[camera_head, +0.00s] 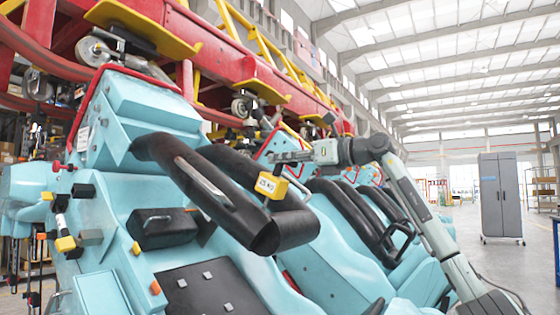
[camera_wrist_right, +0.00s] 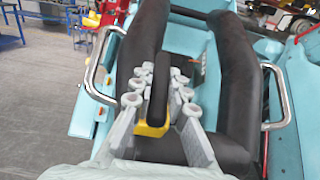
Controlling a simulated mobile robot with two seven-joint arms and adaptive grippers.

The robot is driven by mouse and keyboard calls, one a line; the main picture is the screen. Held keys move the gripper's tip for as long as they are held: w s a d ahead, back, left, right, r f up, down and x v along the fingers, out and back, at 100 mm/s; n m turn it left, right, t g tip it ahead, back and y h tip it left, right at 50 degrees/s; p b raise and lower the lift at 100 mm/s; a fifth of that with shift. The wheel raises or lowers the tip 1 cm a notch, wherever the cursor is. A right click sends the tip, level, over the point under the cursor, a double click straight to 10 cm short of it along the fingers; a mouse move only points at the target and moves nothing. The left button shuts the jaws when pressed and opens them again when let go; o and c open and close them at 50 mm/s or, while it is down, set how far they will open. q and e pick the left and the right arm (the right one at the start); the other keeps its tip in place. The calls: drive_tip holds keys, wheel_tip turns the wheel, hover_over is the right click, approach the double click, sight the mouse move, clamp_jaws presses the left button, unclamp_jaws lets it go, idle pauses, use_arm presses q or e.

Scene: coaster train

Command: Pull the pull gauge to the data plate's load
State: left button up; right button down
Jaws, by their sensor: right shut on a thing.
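The yellow pull gauge (camera_head: 271,186) is by the black padded restraint of the teal coaster seat, with small dark lettering on its face. Whether the gauge is hooked to the restraint is hidden. A small pale plate (camera_head: 83,139) is on the teal seat side; I cannot read it or tell whether it is the data plate. My left gripper is not in view.
More teal seats with black restraints (camera_head: 352,215) stand behind. A red track (camera_head: 215,62) runs overhead. A grey cabinet (camera_head: 500,195) stands on open floor at the right.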

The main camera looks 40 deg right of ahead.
drive_tip(key=shift+s+d+r, duration=0.15)
drive_tip(key=shift+r, duration=0.2)
drive_tip(key=shift+s+d+r, duration=0.1)
drive_tip(key=shift+r, duration=0.25)
drive_tip(key=c, duration=1.8)
unclamp_jaws()
drive_tip(key=shift+o, duration=1.2)
drive_tip(key=shift+s+a, duration=0.1)
drive_tip(key=shift+s, duration=0.05)
drive_tip(key=shift+o, duration=0.4)
drive_tip(key=shift+w+f, duration=0.2)
drive_tip(key=v, duration=1.2)
drive_tip(key=shift+s+a+f, duration=0.1)
drive_tip(key=shift+f, duration=0.1)
